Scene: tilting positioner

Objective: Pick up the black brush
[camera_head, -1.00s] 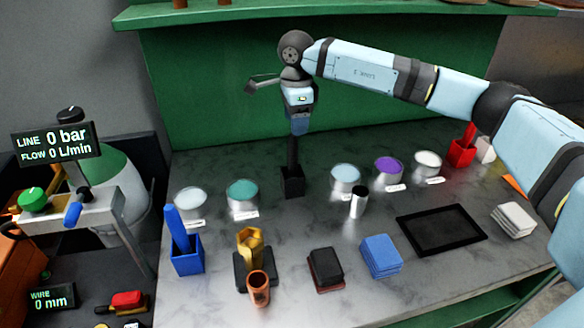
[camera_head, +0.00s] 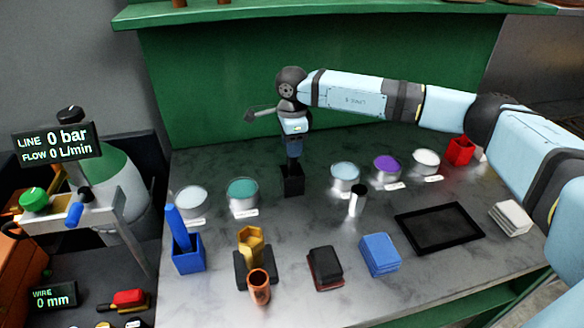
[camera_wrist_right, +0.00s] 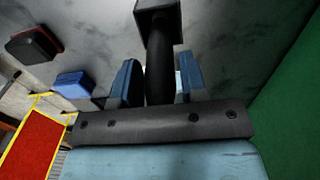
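The black brush (camera_wrist_right: 159,65) stands upright in a black square holder (camera_head: 292,182) on the grey bench; the holder also shows at the top of the right wrist view (camera_wrist_right: 158,14). My right gripper (camera_head: 294,157) points down over the holder. In the right wrist view its two blue fingers (camera_wrist_right: 161,75) stand on either side of the brush handle, with a narrow gap on each side. The gripper is open around the handle, not clamped on it. In the head view the fingers hide most of the handle. My left gripper is not in view.
Teal (camera_head: 243,194) and pale blue (camera_head: 345,176) tins flank the black holder. A blue holder (camera_head: 188,257) with a blue brush is front left. Bench in front of the black holder is clear.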

